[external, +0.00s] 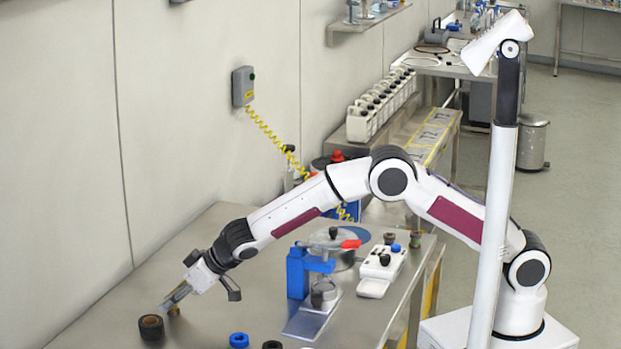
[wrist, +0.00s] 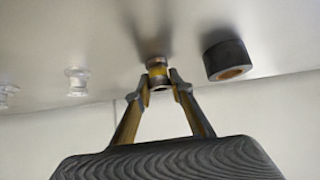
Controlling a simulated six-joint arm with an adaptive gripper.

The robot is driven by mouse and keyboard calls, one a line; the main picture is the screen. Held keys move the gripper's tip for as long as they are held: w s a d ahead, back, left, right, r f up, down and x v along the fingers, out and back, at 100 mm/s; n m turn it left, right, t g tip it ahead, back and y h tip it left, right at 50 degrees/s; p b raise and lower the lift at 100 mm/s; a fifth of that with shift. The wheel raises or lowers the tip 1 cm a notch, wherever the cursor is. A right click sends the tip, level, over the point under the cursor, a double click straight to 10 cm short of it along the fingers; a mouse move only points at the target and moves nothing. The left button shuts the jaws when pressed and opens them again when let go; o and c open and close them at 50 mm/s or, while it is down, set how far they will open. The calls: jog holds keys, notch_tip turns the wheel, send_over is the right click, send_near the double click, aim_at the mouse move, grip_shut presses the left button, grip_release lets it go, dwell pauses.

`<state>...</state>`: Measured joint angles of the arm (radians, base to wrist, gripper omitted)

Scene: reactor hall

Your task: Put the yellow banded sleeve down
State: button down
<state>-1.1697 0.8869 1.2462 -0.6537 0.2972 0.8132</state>
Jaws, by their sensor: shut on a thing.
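The yellow banded sleeve (wrist: 157,71) is a small metallic ring with a yellow band, in the wrist view between the fingertips. My gripper (wrist: 160,84) is shut on it. The sleeve is at or very close to the steel table top (wrist: 100,40); I cannot tell whether it touches. In the external view my gripper (external: 176,299) is low over the left part of the table, and the sleeve (external: 174,311) shows only in part behind the fingers.
A dark roll with a tan core (external: 151,327) lies close beside the sleeve. Blue (external: 239,341) and black (external: 272,345) caps are at the front edge of the picture. A blue-framed press (external: 298,272) and a white block (external: 382,270) stand to the right. The table behind my gripper is clear.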

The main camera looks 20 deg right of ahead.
jog(key=shift+f, duration=0.1)
jog(key=c, duration=1.8)
grip_release()
jog(key=shift+s+d+r, duration=0.2)
jog(key=shift+d+r, duration=0.05)
jog(key=shift+r, duration=0.3)
jog(key=shift+v, duration=5.45)
jog(key=shift+d, duration=0.15)
